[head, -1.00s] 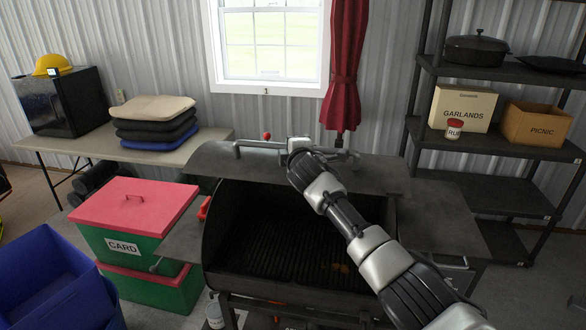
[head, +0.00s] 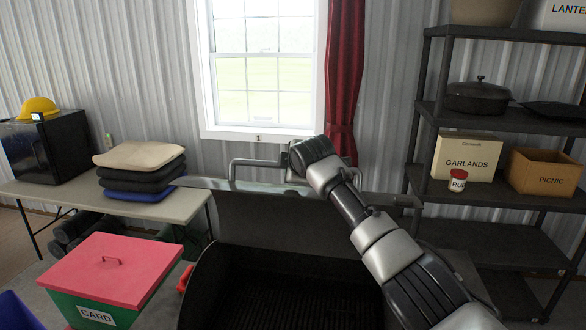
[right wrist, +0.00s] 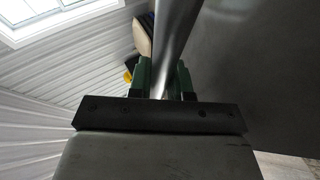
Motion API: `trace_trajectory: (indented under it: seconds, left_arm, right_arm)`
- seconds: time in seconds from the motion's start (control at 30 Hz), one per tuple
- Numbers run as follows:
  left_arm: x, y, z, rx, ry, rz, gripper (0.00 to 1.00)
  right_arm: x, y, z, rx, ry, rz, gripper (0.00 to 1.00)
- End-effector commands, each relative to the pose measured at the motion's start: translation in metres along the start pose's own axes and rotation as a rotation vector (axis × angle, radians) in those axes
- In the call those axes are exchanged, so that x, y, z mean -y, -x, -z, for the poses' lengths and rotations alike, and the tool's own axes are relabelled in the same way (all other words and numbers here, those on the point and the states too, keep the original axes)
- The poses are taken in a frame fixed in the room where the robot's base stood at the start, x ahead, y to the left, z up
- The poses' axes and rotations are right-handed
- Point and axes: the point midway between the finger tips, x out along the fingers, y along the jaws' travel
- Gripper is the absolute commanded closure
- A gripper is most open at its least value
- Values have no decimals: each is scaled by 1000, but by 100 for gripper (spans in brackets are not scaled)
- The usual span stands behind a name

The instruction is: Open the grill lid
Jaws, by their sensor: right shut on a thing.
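The grill lid (head: 290,222) stands raised at the back of the dark grill body (head: 280,310). Its inner face is toward me, and the grate inside is in view. The bar handle (head: 262,162) runs along the lid's top edge. My right arm reaches up from the lower right to the handle's right part; its fingers are hidden in the head view. In the right wrist view my right gripper (right wrist: 162,82) has its two green fingers shut around the metal handle bar (right wrist: 176,35), beside the grey lid (right wrist: 250,70). My left gripper is not in view.
A table (head: 55,190) with a black box and stacked cushions (head: 140,170) is at left. A red-lidded green box (head: 110,272) stands in front of it. A dark shelf (head: 490,122) with boxes and a pan is at right. A window and red curtain (head: 344,80) are behind.

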Motion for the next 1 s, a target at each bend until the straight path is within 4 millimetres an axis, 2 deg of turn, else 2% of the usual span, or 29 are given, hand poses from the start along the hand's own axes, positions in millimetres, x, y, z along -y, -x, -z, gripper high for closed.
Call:
trace_trajectory:
  seconds: [0.33, 0.37, 0.5, 1.0]
  left_arm:
    - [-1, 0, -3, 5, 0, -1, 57]
    - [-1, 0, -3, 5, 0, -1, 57]
    - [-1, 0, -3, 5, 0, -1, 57]
    - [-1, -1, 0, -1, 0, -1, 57]
  right_arm:
    - [5, -3, -3, 7, -2, 12, 100]
    - [5, -3, -3, 8, -2, 12, 78]
    - [4, -2, -2, 6, -1, 9, 56]
    - [2, 0, -1, 3, -1, 4, 56]
